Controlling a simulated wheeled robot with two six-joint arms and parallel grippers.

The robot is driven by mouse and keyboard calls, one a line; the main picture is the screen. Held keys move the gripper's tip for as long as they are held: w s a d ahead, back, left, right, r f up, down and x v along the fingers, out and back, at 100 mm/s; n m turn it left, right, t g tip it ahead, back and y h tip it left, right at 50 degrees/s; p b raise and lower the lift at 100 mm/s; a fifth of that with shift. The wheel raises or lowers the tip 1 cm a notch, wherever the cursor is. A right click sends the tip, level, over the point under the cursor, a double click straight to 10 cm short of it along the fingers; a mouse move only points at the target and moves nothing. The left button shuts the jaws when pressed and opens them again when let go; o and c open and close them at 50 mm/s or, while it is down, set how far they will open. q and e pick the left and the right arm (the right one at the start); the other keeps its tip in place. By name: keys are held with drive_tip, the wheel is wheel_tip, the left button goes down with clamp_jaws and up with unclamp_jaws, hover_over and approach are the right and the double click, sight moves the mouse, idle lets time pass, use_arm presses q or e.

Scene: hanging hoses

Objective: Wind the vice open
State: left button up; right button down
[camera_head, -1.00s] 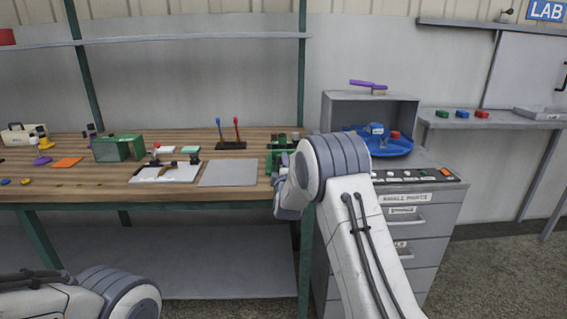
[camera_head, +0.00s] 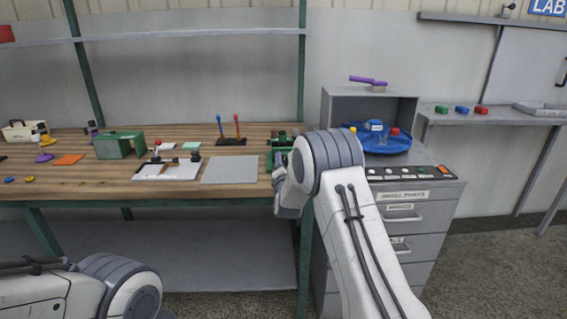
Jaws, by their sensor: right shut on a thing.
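The green vice (camera_head: 284,141) is at the right end of the wooden bench, near its front edge. My right arm comes up from below and bends over in front of it. My right gripper (camera_head: 279,175) is at the front of the vice, shut on what appears to be its handle. The wrist hides most of the fingers and the handle, so the handle's angle and the jaw gap cannot be made out. My left arm shows at the bottom left, but its gripper is out of view.
A grey mat (camera_head: 230,170) and a white board with tools (camera_head: 168,171) lie left of the vice. A rack with blue and red handles (camera_head: 230,141) stands behind. Right of my arm is a grey drawer cabinet (camera_head: 415,220) with a blue tray (camera_head: 386,145).

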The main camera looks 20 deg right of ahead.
drive_tip(key=shift+d+f, duration=0.15)
idle(0.4)
drive_tip(key=shift+c, duration=1.1)
unclamp_jaws()
drive_tip(key=shift+s, duration=0.1)
drive_tip(key=v, duration=1)
drive_tip(key=shift+s, duration=0.2)
